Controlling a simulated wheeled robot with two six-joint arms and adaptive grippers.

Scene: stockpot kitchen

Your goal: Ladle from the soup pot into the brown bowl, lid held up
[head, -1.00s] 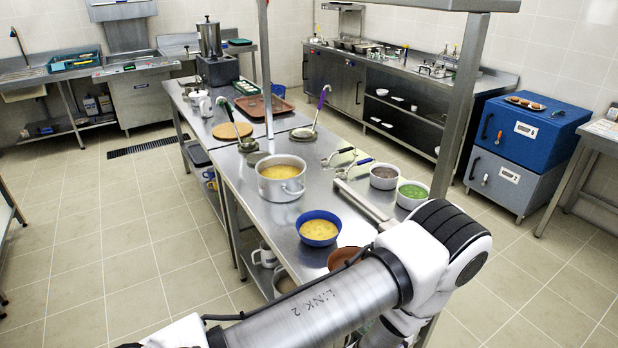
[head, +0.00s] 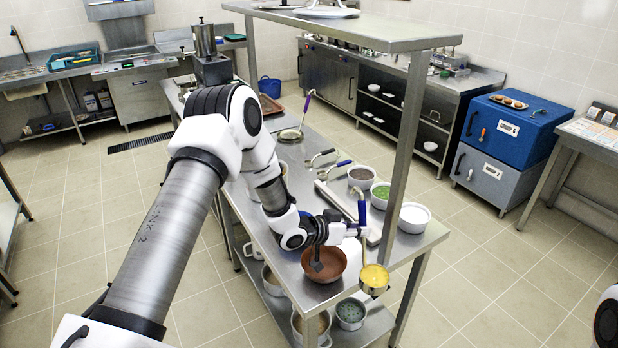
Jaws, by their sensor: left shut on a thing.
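My left gripper (head: 352,230) is shut on the blue handle of a ladle (head: 362,207), above the near end of the counter. The handle is about upright. The ladle's cup (head: 374,279) hangs below, filled with yellow soup, to the right of the brown bowl in the picture. The brown bowl (head: 337,256) stands near the counter's front corner; part of its inside is covered by a dark shape, and no soup shows in it. The soup pot is mostly hidden behind my left arm. My right gripper is out of view, and no held-up lid shows.
A white bowl (head: 414,217) and smaller bowls with green (head: 381,191) and dark (head: 361,177) contents line the right side. A shelf post (head: 403,150) rises beside them. Other handled tools (head: 335,168) lie further back. Pots stand on the lower shelf.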

